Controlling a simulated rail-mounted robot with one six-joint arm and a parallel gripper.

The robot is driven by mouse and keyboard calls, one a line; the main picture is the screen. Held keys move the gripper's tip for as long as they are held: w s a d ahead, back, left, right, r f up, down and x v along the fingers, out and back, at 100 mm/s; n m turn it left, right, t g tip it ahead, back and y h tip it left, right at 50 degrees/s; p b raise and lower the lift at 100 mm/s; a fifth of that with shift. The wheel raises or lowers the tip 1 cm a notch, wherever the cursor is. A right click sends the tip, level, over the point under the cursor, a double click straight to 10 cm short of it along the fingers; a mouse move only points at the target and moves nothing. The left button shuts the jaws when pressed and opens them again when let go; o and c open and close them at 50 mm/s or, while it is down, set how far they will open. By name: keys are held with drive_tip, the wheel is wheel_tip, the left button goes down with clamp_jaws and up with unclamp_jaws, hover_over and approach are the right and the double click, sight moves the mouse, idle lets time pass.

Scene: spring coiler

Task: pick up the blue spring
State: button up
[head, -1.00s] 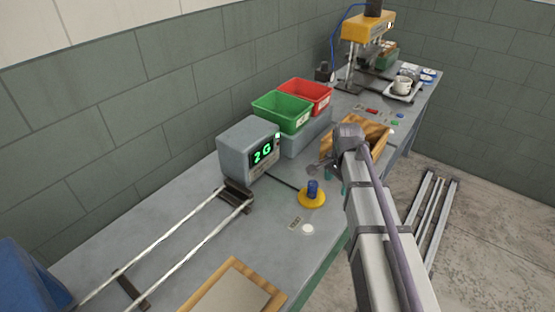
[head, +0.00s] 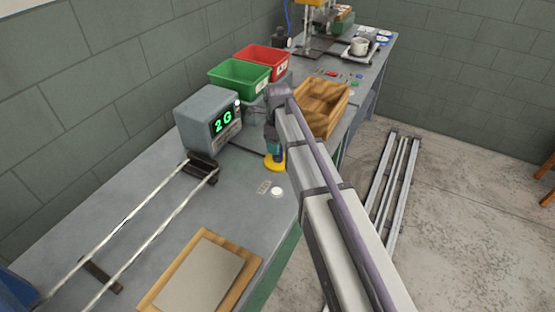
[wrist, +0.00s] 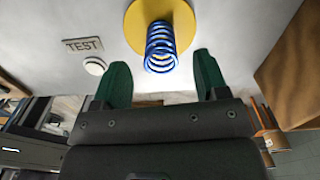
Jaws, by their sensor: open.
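The blue spring (wrist: 160,46) stands on a round yellow base (wrist: 182,12) in the wrist view. My gripper (wrist: 162,66) is open, with a dark green finger on each side of the spring in the picture. Gaps show between the spring and both fingers, and nothing is held. I cannot tell exactly how deep the spring sits between the fingertips. In the head view my gripper (head: 274,148) is right at the yellow base (head: 275,165), and my arm and fingers hide most or all of the spring.
A grey box reading "2G" (head: 193,135) stands left of the gripper. Green (head: 239,92) and red bins stand behind. A wooden tray (head: 337,103) lies to the right. A white button (head: 277,192) is in front. Two rails (head: 140,235) run left; a wooden board (head: 157,292) lies at the front.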

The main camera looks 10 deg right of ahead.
wheel_tip(320, 180, down, 5)
drive_tip(key=b, duration=0.5)
drive_tip(key=shift+d+f, duration=0.1)
drive_tip(key=shift+f, duration=0.1)
drive_tip(key=shift+r, duration=0.25)
drive_tip(key=shift+c, duration=0.2)
drive_tip(key=c, duration=1.1)
drive_tip(key=shift+o, duration=0.2)
wheel_tip(320, 180, up, 10)
drive_tip(key=p, duration=1)
drive_tip(key=shift+r, duration=0.15)
